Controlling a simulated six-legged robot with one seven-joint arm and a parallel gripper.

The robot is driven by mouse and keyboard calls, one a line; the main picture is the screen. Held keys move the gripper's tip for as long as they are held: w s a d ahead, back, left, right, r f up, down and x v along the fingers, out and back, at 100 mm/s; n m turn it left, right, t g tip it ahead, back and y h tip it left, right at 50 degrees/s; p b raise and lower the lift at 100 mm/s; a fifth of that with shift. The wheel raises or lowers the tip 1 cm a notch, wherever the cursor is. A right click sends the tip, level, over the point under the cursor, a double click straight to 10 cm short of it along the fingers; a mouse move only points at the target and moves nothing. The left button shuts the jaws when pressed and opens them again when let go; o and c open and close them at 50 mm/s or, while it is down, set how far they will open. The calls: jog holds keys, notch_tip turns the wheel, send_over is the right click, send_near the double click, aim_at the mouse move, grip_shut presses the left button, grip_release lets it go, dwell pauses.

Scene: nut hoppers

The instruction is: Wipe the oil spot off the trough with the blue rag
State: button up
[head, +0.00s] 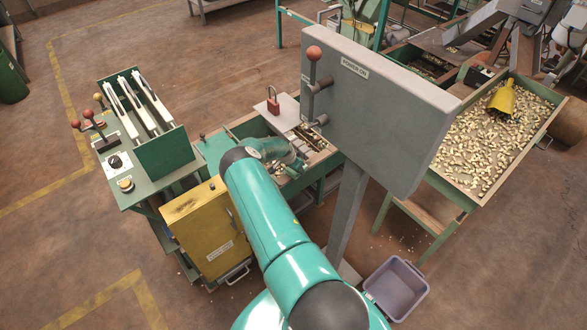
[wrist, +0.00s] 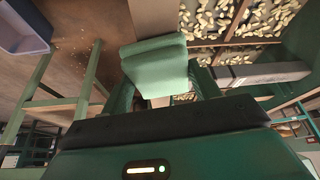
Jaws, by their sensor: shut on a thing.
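My arm reaches over the green trough (head: 226,150), which holds nuts and brown strips behind the grey panel. My gripper (head: 284,164) is low at the trough and partly hidden by my arm. In the wrist view, a pale green, folded-looking pad (wrist: 155,62) lies in front of my gripper (wrist: 160,98). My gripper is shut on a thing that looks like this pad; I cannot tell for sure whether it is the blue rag. No clearly blue rag shows. I cannot make out an oil spot.
A grey panel (head: 375,105) on a post stands close right of my arm. A yellow cabinet (head: 205,228) and a green lever console (head: 135,140) stand left. A nut tray (head: 462,195) with a yellow scoop (head: 503,98) is right. A purple bin (head: 397,287) is near the post.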

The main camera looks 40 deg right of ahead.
aim_at(316, 159)
jog(key=shift+s+d+r, duration=0.1)
jog(key=shift+s+d, duration=0.1)
jog(key=shift+d, duration=1.35)
jog(key=shift+s+d+f, duration=0.1)
jog(key=shift+s+d, duration=0.05)
jog(key=shift+d, duration=1.05)
jog(key=shift+s+d+f, duration=0.1)
jog(key=shift+s+d, duration=0.05)
jog(key=shift+d, duration=1.05)
jog(key=shift+s+d, duration=0.15)
jog(key=shift+d, duration=1.05)
jog(key=shift+d+r, duration=0.15)
jog(key=shift+d, duration=0.25)
